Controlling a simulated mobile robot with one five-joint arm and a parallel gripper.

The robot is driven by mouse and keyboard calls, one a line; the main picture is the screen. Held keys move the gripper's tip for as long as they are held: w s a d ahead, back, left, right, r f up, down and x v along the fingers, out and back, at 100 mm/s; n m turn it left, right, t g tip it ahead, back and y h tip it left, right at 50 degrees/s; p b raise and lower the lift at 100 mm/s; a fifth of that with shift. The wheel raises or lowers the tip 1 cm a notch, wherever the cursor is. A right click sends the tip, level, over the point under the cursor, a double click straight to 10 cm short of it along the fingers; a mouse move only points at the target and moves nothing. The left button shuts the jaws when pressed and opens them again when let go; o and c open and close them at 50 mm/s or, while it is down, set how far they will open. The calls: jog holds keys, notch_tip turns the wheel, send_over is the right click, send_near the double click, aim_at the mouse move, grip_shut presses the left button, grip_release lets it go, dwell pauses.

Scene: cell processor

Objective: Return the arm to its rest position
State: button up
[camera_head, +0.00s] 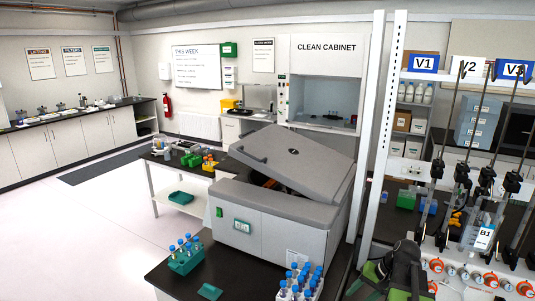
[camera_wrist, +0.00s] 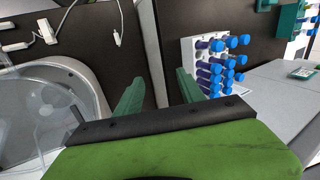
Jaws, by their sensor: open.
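My gripper (camera_wrist: 160,88) shows in the wrist view with its two green fingers wide apart. Only the dark bench top and a pale gap between bench sections show between the fingers, and nothing is held. A white rack (camera_wrist: 188,52) of blue-capped tubes is just right of the right finger, apart from it as far as I can tell. In the head view, part of my dark and green arm shows at the bottom right, in front of the rig shelf. The fingertips are not clear there.
In the head view, a grey centrifuge (camera_head: 268,230) stands on the bench with its lid raised. The white tube rack (camera_head: 290,292) and a green tube rack (camera_head: 184,262) stand in front of it. A metal upright (camera_head: 378,150) and clamp stands are close to my arm.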

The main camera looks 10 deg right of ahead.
jog(key=a+f+n+g+h+b, duration=0.1)
jog(key=a+f, duration=0.3)
jog(key=a, duration=0.5)
jog(key=a+f+n+g+h+b, duration=0.1)
jog(key=a+f+n+b, duration=0.2)
jog(key=a, duration=0.5)
jog(key=a+f+n+h+b, duration=0.1)
jog(key=a+f+n+b, duration=0.2)
jog(key=a, duration=0.6)
jog(key=shift+w+a+f+g+h+b, duration=0.1)
jog(key=shift+a+f+g+h+b, duration=0.15)
jog(key=shift+f, duration=0.3)
jog(key=shift+w+a+f+g+h+b, duration=0.15)
jog(key=shift+f+b, duration=0.2)
jog(key=shift+f, duration=0.2)
jog(key=shift+s+a, duration=0.15)
jog(key=shift+r, duration=0.1)
jog(key=shift+c, duration=0.4)
